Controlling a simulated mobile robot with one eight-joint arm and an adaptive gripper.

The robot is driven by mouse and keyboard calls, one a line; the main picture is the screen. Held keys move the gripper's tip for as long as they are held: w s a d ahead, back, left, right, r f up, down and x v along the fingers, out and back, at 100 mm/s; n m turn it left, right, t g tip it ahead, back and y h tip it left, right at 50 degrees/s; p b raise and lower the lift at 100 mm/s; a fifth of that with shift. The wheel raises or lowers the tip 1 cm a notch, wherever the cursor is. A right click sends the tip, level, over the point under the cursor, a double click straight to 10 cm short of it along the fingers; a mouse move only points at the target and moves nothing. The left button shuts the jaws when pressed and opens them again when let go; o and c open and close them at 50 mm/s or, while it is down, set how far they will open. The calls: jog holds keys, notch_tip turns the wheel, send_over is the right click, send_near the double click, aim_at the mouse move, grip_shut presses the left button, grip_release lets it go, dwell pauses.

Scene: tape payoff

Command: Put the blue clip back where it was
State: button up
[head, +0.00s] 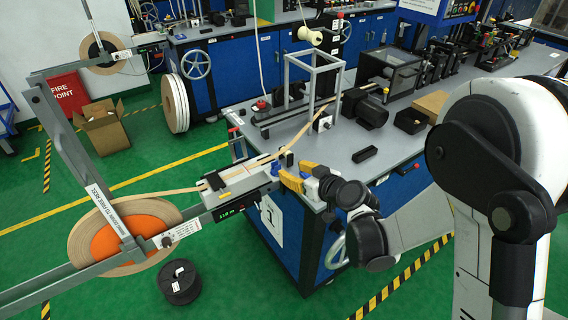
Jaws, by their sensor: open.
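My gripper (292,172) reaches in from the right with its yellow-padded fingers apart. Its fingertips are at the near left corner of the grey workbench (345,140), close to the right end of the splice plate (238,178). Tan tape (160,192) runs from the large orange-centred reel (118,243) to the splice plate. I see nothing held between the fingers.
A grey frame arm (62,130) rises at the left beside the reel. A metal frame (315,85) and a small black block (365,155) stand on the bench. A black spool (180,282) and an open cardboard box (103,125) are on the green floor.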

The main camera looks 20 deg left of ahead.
jog(key=shift+v, duration=0.95)
jog(key=s+d+r+m+h, duration=0.2)
jog(key=s+d+r, duration=0.1)
jog(key=d+r, duration=0.5)
jog(key=s+d+r+m+g+h, duration=0.2)
jog(key=s+d+m+h, duration=0.5)
jog(key=s+d, duration=1.3)
jog(key=d+h, duration=0.1)
jog(key=d, duration=0.3)
jog(key=shift+d+r+m, duration=0.2)
jog(key=shift+m, duration=0.2)
